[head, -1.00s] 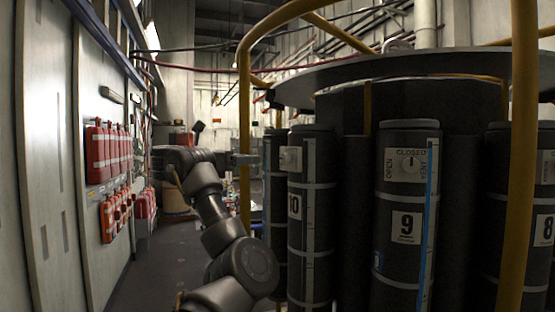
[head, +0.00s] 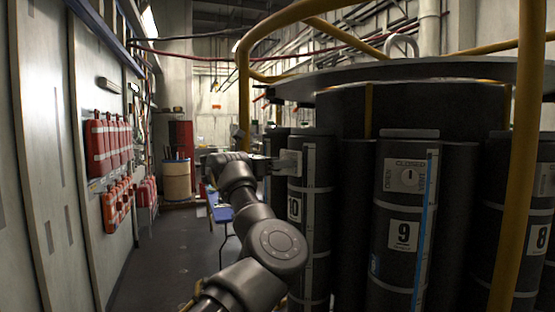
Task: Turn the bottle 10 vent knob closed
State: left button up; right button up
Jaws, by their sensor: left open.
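Bottle 10 (head: 312,240) is a tall dark grey cylinder in the middle of the head view, with a white "10" label (head: 294,209). High on its left side is a pale vent plate (head: 291,161), seen nearly edge-on. The knob itself cannot be made out clearly, and its setting cannot be read. My left gripper (head: 276,166) is open, just left of the plate and level with it. I cannot tell whether its fingers are around the knob or touching it. My right gripper is not in view.
Bottle 9 (head: 400,265) stands to the right, its vent plate (head: 406,176) marked OPEN and CLOSED. Bottle 8 (head: 538,265) is farther right. Yellow rails (head: 520,150) cross in front of the bottles. The aisle floor (head: 165,262) is clear.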

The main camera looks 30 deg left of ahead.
pick_arm(q)
jog(key=c, duration=1)
jog(key=shift+d+f+m+b, duration=0.1)
jog(key=shift+f+m+b, duration=0.05)
jog(key=shift+m+b, duration=4.3)
jog(key=shift+d+f+m+b, duration=0.1)
jog(key=shift+m+b, duration=4.35)
jog(key=o, duration=1)
jog(key=shift+s, duration=0.1)
